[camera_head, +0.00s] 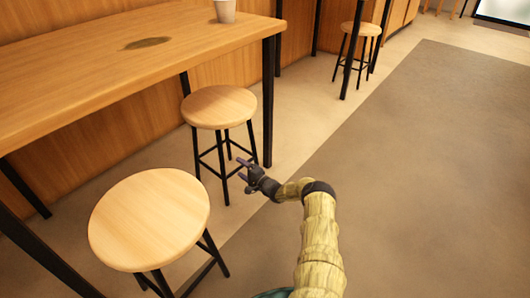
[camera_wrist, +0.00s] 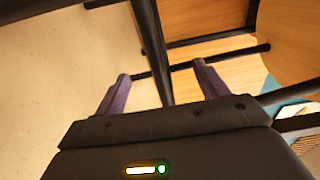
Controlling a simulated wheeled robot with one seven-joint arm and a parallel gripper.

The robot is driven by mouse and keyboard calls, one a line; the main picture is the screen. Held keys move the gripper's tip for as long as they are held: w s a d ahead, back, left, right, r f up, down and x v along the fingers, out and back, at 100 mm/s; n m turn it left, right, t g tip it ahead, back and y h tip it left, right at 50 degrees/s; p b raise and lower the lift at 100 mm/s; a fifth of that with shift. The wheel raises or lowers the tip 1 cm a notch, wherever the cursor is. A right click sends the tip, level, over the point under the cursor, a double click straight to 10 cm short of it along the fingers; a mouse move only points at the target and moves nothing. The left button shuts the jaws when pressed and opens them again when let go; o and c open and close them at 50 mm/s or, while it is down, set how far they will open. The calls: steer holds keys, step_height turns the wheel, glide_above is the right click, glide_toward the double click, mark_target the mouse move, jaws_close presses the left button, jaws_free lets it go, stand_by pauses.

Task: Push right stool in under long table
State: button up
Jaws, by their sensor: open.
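The long wooden table (camera_head: 95,65) on black legs runs along the left in the head view. The right stool (camera_head: 219,106), with a round wooden seat and black legs, stands at its near side by the table's right end leg. Its seat edge appears to overlap the table edge slightly. My gripper (camera_head: 240,168) is low beside this stool's right legs, below seat height. In the wrist view my gripper (camera_wrist: 161,70) is open, and a black stool leg (camera_wrist: 148,40) shows between the two fingers. I cannot tell whether it touches them.
A second round stool (camera_head: 149,218) stands nearer, at front left. A paper cup (camera_head: 225,11) and a dark oval mark (camera_head: 147,43) are on the table. Another stool (camera_head: 361,29) stands farther back. The grey floor (camera_head: 420,180) on the right is clear.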

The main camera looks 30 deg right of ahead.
steer(key=p+v, duration=0.5)
steer(key=v, duration=0.1)
steer(key=shift+s, duration=0.1)
stand_by(0.6)
